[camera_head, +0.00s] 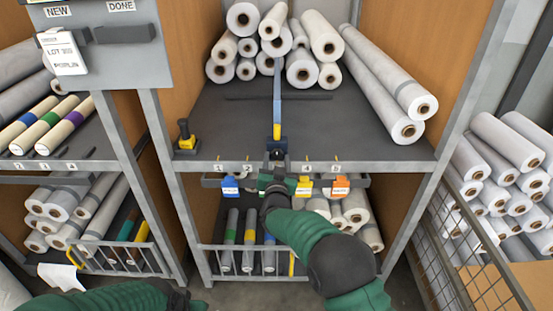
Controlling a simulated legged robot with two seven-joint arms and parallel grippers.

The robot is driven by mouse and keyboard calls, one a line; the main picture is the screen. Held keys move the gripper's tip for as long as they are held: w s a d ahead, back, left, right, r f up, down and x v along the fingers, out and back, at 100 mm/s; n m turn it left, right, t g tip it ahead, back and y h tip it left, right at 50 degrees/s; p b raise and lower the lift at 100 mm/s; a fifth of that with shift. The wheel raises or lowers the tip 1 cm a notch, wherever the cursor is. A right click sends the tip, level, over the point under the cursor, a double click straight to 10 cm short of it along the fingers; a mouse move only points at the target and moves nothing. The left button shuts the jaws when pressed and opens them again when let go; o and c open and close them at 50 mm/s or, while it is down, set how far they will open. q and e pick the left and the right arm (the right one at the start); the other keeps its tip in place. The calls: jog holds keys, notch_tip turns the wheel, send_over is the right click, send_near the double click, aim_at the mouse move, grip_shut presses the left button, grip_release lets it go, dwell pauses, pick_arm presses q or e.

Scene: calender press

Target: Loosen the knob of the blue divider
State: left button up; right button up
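The blue divider (277,88) stands upright near the middle of the shelf, among the white rolls, with a yellow and dark foot (277,132) at its lower end. My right arm reaches up from the lower right. My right gripper (277,160) is at the shelf's front edge, right below the divider's foot. The knob is not clearly distinguishable; the dark gripper overlaps that spot, and whether its fingers touch or hold anything is too small to tell. My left arm (110,299) lies low at the bottom left, its gripper not clearly visible.
White rolls (300,68) are stacked behind the divider, and long rolls (385,95) lie at its right. A yellow and black device (186,140) stands at the shelf's left. Coloured tags (341,186) hang below the front edge. A wire cage (455,255) is at right.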

jog(key=shift+o, duration=0.3)
jog(key=shift+r, duration=0.35)
jog(key=s, duration=1.6)
jog(key=shift+s, duration=0.4)
jog(key=shift+f, duration=0.1)
jog(key=s+d+f+n+g+p, duration=0.1)
jog(key=s+d+g+p, duration=0.4)
jog(key=s, duration=0.8)
jog(key=s+d+f+n+g+p, duration=0.1)
jog(key=s+d+g+p, duration=0.4)
jog(key=s+d+g, duration=0.5)
jog(key=s+d, duration=0.3)
jog(key=d, duration=0.1)
jog(key=shift+s+d+f, duration=0.25)
jog(key=shift+s+f, duration=0.05)
jog(key=shift+s, duration=0.1)
